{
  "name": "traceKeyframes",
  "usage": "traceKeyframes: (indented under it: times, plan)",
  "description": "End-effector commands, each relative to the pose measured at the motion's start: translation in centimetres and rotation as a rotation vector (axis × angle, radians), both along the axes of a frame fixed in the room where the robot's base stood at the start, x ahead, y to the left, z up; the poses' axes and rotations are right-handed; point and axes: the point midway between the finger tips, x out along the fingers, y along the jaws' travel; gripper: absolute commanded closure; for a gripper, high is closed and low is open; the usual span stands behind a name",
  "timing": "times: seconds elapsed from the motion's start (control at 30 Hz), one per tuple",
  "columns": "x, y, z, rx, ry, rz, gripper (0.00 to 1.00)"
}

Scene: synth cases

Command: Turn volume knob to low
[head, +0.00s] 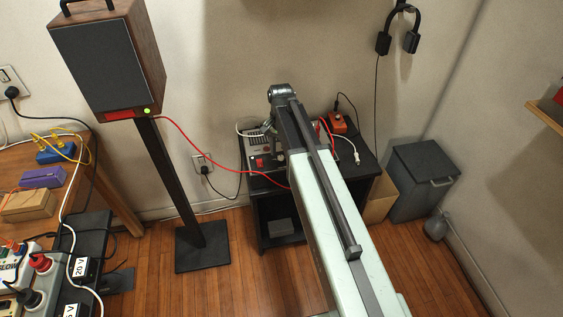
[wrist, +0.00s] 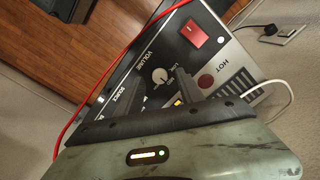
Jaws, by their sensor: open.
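The grey amplifier (wrist: 150,55) carries a panel marked VOLUME, SOURCE and HOT. The small pale volume knob (wrist: 161,76) sits below the VOLUME lettering, with small scale words around it, one seemingly LOW. Its pointer direction is too small to read surely. My gripper (wrist: 165,94) is open and empty, with its two dark fingers apart just short of the knob, one on each side in the picture. Contact with the knob cannot be told. In the head view, the amplifier (head: 259,147) sits on a black stand, partly hidden by my arm.
A red cable (wrist: 95,88) runs along the amplifier. In the head view, a speaker (head: 100,65) stands left, and an orange box (head: 337,122) is on the stand (head: 357,160).

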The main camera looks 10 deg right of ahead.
Motion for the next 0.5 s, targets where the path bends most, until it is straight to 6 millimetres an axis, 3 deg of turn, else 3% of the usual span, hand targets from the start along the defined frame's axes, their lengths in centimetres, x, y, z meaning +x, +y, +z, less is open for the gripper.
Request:
traceKeyframes:
  times: [0.03,0.1,0.37,0.5]
  plan:
    - [0.00,-0.01,-1.49,0.000,0.000,0.000,0.55]
    - [0.00,-0.02,-1.93,0.000,0.000,0.000,0.55]
    - [-0.01,-0.06,-1.72,0.000,0.000,0.000,0.55]
    - [0.00,-0.07,-1.72,0.000,0.000,-0.001,0.89]
